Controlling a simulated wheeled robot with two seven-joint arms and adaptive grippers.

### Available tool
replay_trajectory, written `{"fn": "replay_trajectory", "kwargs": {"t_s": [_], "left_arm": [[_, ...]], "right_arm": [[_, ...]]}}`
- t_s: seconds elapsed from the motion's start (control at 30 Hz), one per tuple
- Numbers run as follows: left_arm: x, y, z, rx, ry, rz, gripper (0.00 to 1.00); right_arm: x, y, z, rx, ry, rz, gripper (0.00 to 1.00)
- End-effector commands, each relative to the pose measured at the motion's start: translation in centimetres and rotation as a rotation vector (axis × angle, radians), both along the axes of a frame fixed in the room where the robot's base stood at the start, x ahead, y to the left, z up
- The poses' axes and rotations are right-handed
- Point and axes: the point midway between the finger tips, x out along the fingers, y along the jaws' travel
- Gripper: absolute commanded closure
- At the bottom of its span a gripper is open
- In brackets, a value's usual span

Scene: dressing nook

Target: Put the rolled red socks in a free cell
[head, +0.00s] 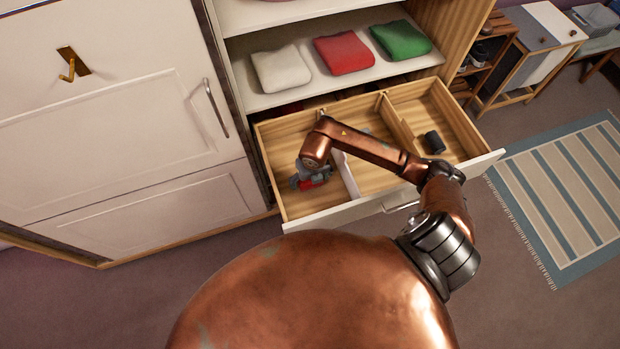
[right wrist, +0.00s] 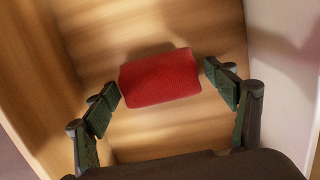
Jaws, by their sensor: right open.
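The rolled red socks (head: 314,183) lie in the left cell of the open drawer (head: 291,208), partly hidden by my right gripper (head: 308,181). In the right wrist view the red socks (right wrist: 160,77) rest on the cell's wooden floor. My right gripper (right wrist: 163,84) is open there, with one finger beyond each end of the roll and small gaps showing. A dark roll (head: 433,142) lies in the drawer's right cell. The middle cell is partly hidden by my right arm, so I cannot tell all it holds. My left gripper is out of view.
A pale divider (head: 345,172) and a wooden divider (head: 396,127) split the drawer. A shelf above holds folded white (head: 281,68), red (head: 343,52) and green (head: 401,40) cloths. A closed white cabinet door (head: 110,125) stands left. A striped rug (head: 570,190) lies right.

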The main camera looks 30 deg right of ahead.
Motion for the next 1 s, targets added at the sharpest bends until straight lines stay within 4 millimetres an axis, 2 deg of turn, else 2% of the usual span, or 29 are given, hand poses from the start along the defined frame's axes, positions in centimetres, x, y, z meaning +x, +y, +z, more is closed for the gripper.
{"fn": "replay_trajectory", "kwargs": {"t_s": [0.17, 0.4, 0.6, 0.8, 1.0], "left_arm": [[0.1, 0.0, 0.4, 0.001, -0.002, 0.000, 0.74], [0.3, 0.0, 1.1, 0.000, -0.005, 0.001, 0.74], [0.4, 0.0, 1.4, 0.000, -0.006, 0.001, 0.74], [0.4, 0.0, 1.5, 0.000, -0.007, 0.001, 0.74], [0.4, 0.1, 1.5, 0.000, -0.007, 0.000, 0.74]], "right_arm": [[-0.1, 0.1, 1.9, 0.001, -0.004, 0.001, 0.22], [-0.7, 0.2, 7.0, -0.002, -0.006, 0.002, 0.22], [-1.3, 0.3, 10.4, -0.001, -0.004, 0.001, 0.22], [-1.6, 0.4, 12.1, 0.000, -0.002, 0.000, 0.22], [-1.7, 0.4, 12.2, 0.000, 0.000, 0.000, 0.22]]}}
